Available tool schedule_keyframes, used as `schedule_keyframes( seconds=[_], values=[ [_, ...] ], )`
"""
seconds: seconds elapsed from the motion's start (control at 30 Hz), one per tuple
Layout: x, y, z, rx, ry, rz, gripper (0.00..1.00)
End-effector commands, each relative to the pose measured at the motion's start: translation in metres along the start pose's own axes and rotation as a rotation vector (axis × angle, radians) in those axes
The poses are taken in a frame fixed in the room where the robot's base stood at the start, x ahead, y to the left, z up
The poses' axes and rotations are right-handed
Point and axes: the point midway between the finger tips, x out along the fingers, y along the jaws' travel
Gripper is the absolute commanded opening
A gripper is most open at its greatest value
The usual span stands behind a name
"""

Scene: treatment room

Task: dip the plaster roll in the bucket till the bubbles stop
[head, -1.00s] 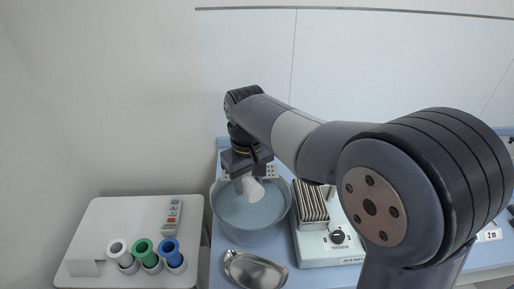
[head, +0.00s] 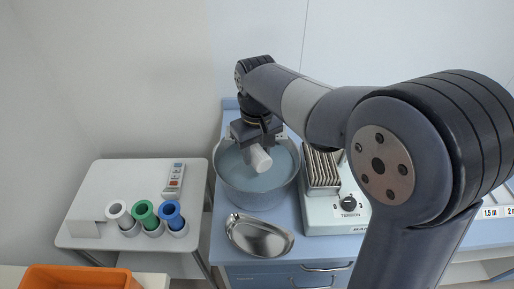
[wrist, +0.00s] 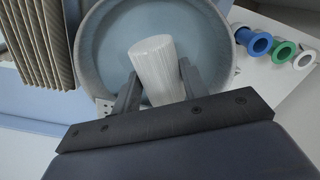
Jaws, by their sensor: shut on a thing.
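The plaster roll (wrist: 154,66) is a white, ridged cylinder. My gripper (wrist: 158,82) is shut on it, with one finger on each side. In the head view the roll (head: 259,158) is tilted and hangs from my gripper (head: 258,140) over the bucket. The bucket (head: 232,190) is grey and round, with blue-grey water in it, on the blue counter. I cannot tell whether the roll's lower end touches the water. No bubbles show. The wrist view shows the bucket's rim (wrist: 88,40) around the roll.
A kidney-shaped metal dish (head: 262,238) lies in front of the bucket. A device (head: 335,215) with upright slats stands close on the right. A white table (head: 100,195) at left holds white, green and blue rolls and a remote. An orange crate (head: 80,278) is at the lower left.

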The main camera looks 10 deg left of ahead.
Motion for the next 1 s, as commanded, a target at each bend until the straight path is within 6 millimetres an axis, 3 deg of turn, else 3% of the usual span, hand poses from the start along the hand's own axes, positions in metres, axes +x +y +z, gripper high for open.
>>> schedule_keyframes(
  seconds=[0.7, 1.0],
  values=[
    [0.075, 0.000, 0.000, 0.000, -0.002, 0.000, 0.17],
    [0.097, 0.000, 0.000, 0.000, 0.000, 0.000, 0.17]
  ],
)
